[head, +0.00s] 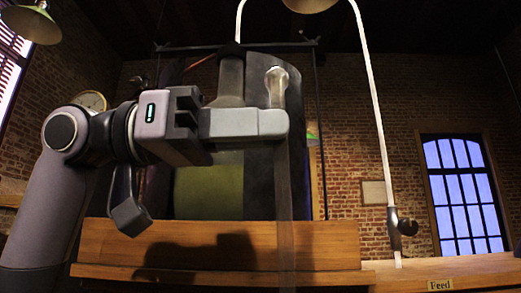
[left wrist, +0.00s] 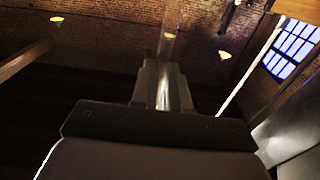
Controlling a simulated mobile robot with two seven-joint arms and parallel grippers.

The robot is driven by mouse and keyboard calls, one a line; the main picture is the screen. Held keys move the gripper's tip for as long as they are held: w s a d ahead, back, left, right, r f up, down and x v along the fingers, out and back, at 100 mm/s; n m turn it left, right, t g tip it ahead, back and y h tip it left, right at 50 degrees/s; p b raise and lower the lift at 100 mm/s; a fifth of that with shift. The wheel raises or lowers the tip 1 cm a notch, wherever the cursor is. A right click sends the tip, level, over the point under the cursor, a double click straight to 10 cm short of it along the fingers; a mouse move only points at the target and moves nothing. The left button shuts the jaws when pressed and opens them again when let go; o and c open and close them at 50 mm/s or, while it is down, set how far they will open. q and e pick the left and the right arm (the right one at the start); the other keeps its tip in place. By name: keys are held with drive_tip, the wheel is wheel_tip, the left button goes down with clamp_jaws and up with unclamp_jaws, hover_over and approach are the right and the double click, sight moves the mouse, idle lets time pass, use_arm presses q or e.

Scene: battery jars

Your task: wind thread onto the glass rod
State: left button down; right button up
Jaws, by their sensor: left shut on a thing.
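My left gripper (head: 276,122) is shut on the glass rod (head: 285,200), a long clear upright rod with a rounded top above the fingers. Its lower end runs down past the wooden ledge and out of the picture. In the left wrist view the glass rod (left wrist: 169,28) stands out beyond the fingers of the left gripper (left wrist: 163,85). A pale strand (head: 376,100), perhaps the thread, hangs on the right and ends near the bench; I cannot tell for sure what it is. No thread is visible on the rod. My right gripper is not in view.
A big jar with green contents (head: 208,190) stands behind the arm, with a dark fitting on top. A wooden ledge (head: 320,240) runs in front of it. A "Feed" label (head: 440,284) is on the bench.

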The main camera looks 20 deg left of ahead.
use_arm(q)
drive_tip(key=s+d, duration=0.2)
drive_tip(key=s, duration=0.6)
drive_tip(key=s+d+b, duration=0.1)
drive_tip(key=s+d, duration=0.2)
drive_tip(key=s, duration=0.6)
